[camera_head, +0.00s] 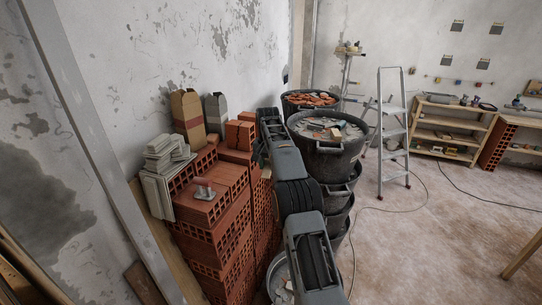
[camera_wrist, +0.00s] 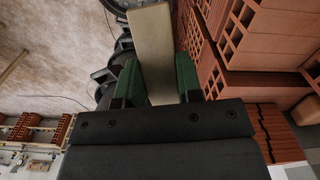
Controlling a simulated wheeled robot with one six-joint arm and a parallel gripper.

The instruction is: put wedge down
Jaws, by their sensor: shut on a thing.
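In the wrist view a long beige block, the wedge (camera_wrist: 152,38), sits between the green pads of my gripper (camera_wrist: 156,80). My gripper is shut on it, with one pad on each side. In the head view my arm hides most of the gripper, and I cannot make out the wedge there.
In the head view the brick stack (camera_head: 215,235) stands left of my arm, with grey tiles (camera_head: 158,190), paper bags (camera_head: 187,112) and a small metal piece (camera_head: 205,192) on it. Rubble buckets (camera_head: 325,160) stand right. A stepladder (camera_head: 393,130) and shelves (camera_head: 445,130) are behind; open floor lies right.

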